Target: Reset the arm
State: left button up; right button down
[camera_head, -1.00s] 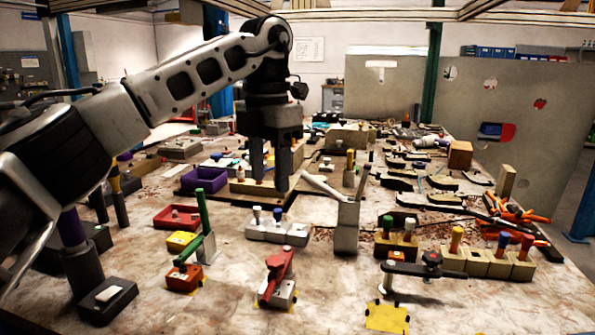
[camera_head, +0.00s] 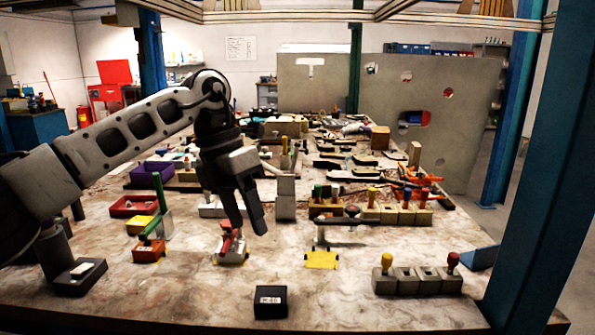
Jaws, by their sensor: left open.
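My left arm comes in from the left over the table. My left gripper (camera_head: 245,222) points down with its two dark fingers apart, and nothing shows between them. It hangs in front of the grey upright block (camera_head: 286,198) and close above the red-handled clamp piece (camera_head: 230,246). I cannot tell whether a finger touches that piece. My right gripper is not in view.
A black box (camera_head: 270,302) stands at the table's front edge. A block row with yellow and red pegs (camera_head: 418,281) is front right. A yellow pad (camera_head: 321,260) lies mid-table. A green-handled clamp (camera_head: 158,190) stands left. A blue post (camera_head: 550,170) rises right.

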pick_arm(q)
jog(key=s+d+f+n+g+h, duration=0.1)
jog(key=s+d+f+n+h, duration=0.2)
jog(key=s+d+h, duration=0.45)
jog(key=s+d+f+n+g+h, duration=0.2)
jog(key=s+d+f+h, duration=0.15)
jog(key=d+h, duration=0.65)
jog(key=w+a+f+n+t+y, duration=0.1)
jog(key=a+f+n+t+y, duration=0.35)
jog(key=n+t, duration=0.8)
jog(key=w+a+f+n+t+y, duration=0.1)
jog(key=a+f+n+t+y, duration=0.4)
jog(key=n+t, duration=0.7)
jog(key=s+a+f+n+g+y, duration=0.7)
jog(key=s+a+f+n+g, duration=0.3)
jog(key=f, duration=0.7)
jog(key=s+a+n, duration=0.3)
jog(key=s, duration=0.1)
jog(key=shift+s+a+f+y, duration=0.2)
jog(key=shift+s+f+y, duration=0.05)
jog(key=shift+f+y, duration=0.05)
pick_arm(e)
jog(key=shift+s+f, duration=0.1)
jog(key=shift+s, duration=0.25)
